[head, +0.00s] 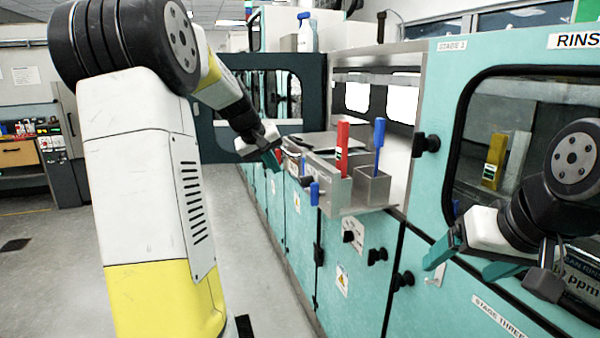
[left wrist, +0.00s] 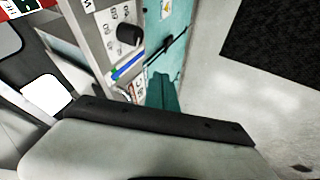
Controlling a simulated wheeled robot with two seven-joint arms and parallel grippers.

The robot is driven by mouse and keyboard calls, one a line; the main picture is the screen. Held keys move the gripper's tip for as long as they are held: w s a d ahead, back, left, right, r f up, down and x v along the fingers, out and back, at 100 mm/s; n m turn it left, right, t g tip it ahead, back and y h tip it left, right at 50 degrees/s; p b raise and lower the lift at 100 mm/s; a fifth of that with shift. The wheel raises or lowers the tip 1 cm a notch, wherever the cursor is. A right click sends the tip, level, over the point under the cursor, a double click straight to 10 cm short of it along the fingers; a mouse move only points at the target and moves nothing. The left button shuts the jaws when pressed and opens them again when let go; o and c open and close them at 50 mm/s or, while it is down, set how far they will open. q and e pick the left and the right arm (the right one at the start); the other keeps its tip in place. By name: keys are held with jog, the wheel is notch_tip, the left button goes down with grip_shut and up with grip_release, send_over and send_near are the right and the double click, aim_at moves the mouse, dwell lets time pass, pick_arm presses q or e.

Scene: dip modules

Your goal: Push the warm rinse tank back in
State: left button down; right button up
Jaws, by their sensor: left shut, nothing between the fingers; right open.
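A grey metal tank unit (head: 335,190) juts out from the teal cabinet front in the middle of the head view. A red-handled and a blue-handled tool stand upright in it. I cannot read a label that names it the warm rinse tank. My left gripper (head: 272,160) is shut and empty, close to the far-left end of this unit; whether it touches is unclear. In the left wrist view its teal fingers (left wrist: 163,92) show beside a grey panel with a black knob (left wrist: 129,34). My right gripper (head: 462,262) is open and empty before the cabinet at the right.
The teal cabinet (head: 365,265) runs along the right, with black knobs and a "STAGE THREE" label. A windowed rinse module (head: 535,120) stands at the right. A bench (head: 25,155) stands far left.

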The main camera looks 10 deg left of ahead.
pick_arm(q)
send_near(303, 189)
notch_tip(303, 189, down, 4)
jog(key=a, duration=0.3)
jog(key=shift+w+d, duration=0.65)
jog(key=shift+d, duration=0.25)
jog(key=shift+w+d, duration=0.7)
jog(key=shift+d, duration=0.25)
jog(key=shift+d, duration=0.1)
